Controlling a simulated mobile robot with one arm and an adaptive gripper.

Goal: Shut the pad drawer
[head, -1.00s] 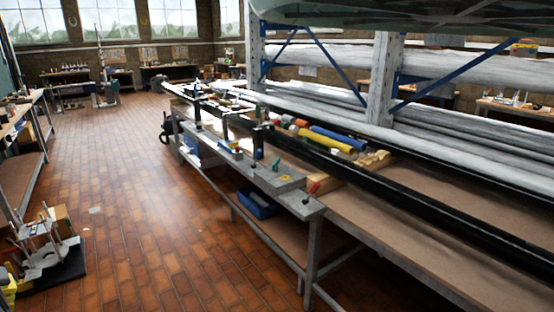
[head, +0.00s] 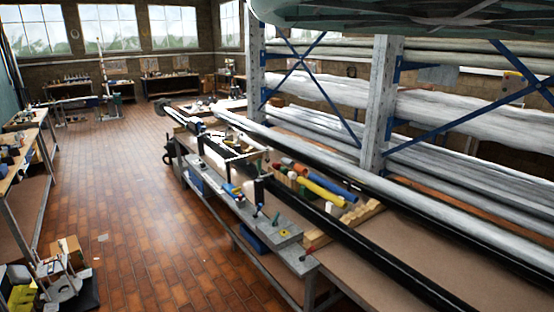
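I cannot make out a pad drawer in the head view. The long workbench (head: 335,252) runs from the lower right toward the back left, and no drawer front can be told apart on it. A long black mast (head: 355,240) lies along the bench top. My gripper is not in view, so its opening and anything in it cannot be seen.
A yellow roll (head: 322,193) and a blue roll (head: 333,183) lie on the bench. A blue bin (head: 250,238) sits beneath it. A storage rack (head: 380,105) stands behind. A white stand (head: 62,278) is at lower left.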

